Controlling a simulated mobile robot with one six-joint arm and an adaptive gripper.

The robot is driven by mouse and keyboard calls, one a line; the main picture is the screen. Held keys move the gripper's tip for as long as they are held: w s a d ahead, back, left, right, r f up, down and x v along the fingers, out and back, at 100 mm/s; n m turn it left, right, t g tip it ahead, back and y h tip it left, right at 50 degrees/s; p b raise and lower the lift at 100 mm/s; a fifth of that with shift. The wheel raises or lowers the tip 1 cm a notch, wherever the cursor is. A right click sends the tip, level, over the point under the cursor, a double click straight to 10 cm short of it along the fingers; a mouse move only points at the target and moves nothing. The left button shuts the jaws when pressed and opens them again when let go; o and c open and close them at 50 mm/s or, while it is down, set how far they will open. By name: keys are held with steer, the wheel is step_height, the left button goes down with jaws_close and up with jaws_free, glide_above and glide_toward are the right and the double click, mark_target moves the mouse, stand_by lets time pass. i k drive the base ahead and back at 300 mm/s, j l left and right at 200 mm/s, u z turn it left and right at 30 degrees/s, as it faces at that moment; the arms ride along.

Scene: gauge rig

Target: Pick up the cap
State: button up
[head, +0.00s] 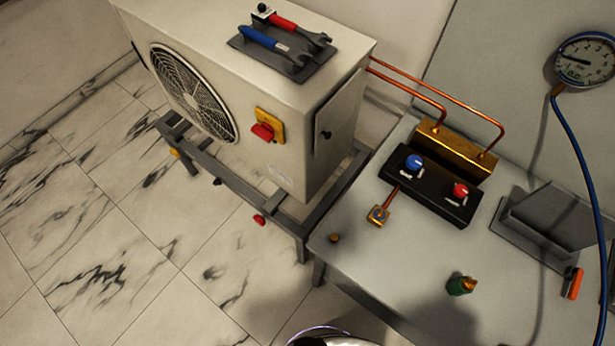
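A small brass piece (334,238), which looks like a cap, sits on the grey table (385,285) near its left corner. A green piece with a brass-coloured top (461,286) stands farther right on the same table; I cannot tell whether it is also a cap or a fitting. Both stand free, with nothing holding them. My gripper does not show in the head view; only a shiny rounded part, probably of my arm, shows at the bottom edge.
A black block with a blue knob (413,162) and a red knob (460,190) lies behind, beside a brass block with copper pipes. A grey holder (545,220), orange-handled tool (574,283) and blue hose (580,150) are right. A fan unit (290,110) carrying wrenches stands left.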

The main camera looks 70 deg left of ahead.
mark_target(333, 237)
steer(key=k+u, duration=0.15)
steer(key=u, duration=1.95)
steer(key=l+u, duration=0.1)
steer(key=l, duration=0.45)
steer(key=k, duration=0.05)
